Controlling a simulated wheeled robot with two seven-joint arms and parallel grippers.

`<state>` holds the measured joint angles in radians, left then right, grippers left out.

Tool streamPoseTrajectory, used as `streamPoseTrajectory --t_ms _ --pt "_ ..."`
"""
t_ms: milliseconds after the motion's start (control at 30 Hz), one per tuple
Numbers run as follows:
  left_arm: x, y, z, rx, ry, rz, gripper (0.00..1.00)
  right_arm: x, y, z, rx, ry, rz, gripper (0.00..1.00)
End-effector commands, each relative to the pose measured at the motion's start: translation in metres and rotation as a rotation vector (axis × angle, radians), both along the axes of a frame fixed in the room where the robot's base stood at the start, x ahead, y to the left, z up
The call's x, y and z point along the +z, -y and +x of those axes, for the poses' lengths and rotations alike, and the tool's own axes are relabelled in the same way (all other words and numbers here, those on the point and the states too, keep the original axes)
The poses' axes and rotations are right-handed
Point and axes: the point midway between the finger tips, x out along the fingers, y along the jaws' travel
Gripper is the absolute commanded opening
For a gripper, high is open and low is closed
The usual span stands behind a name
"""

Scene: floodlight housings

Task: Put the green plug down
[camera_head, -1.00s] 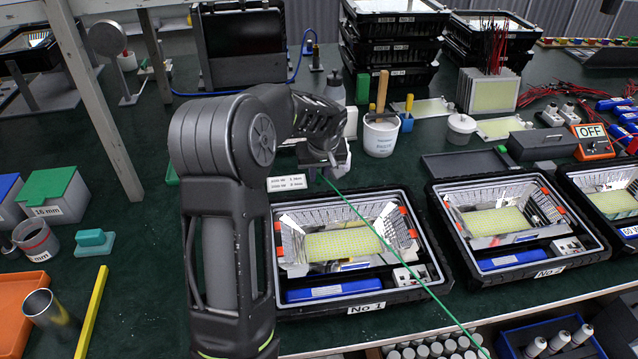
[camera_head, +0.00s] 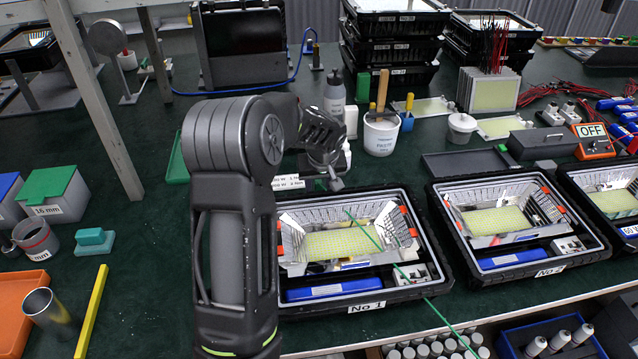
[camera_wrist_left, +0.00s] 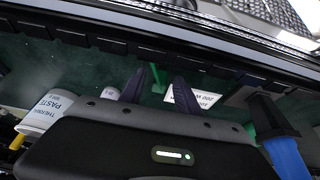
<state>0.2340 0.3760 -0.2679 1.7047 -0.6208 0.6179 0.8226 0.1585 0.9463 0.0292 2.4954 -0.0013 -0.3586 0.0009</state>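A thin green lead (camera_head: 395,262) runs from the far wall of the No 1 housing (camera_head: 432,262) diagonally across it and down past its front edge. No plug body shows clearly at its upper end. My left gripper (camera_head: 336,184) is just beyond the far rim of this housing. In the left wrist view its two dark fingers (camera_wrist_left: 158,92) stand apart, and a small bright green piece (camera_wrist_left: 156,76) shows between them, with gaps at both sides. I cannot tell whether that piece is the green plug. My right gripper is not in view.
A white label card (camera_head: 288,182) lies beside my left gripper. A thermal paste tub (camera_head: 381,137) and a bottle (camera_head: 335,95) stand behind it. The No 2 housing (camera_head: 597,250) is to the right. Bare green mat (camera_head: 145,250) shows at left.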

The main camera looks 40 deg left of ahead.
Motion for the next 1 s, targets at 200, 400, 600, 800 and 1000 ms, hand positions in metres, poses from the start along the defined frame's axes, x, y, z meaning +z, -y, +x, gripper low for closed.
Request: streamPoseTrajectory --t_ms 200,400,600,800,1000 --pt "0.001 0.000 0.000 0.000 0.000 0.000 0.39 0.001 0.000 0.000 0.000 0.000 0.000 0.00" --pt "0.012 0.003 -0.001 -0.001 0.003 0.001 0.39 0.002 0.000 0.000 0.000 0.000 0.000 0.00" --pt "0.045 0.014 -0.010 -0.002 0.005 0.001 0.39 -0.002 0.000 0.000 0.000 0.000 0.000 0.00" --pt "0.084 0.026 -0.020 -0.002 0.005 0.000 0.39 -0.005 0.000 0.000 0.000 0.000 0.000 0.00" --pt "0.109 0.034 -0.027 -0.002 0.002 0.001 0.39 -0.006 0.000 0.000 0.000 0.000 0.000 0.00"
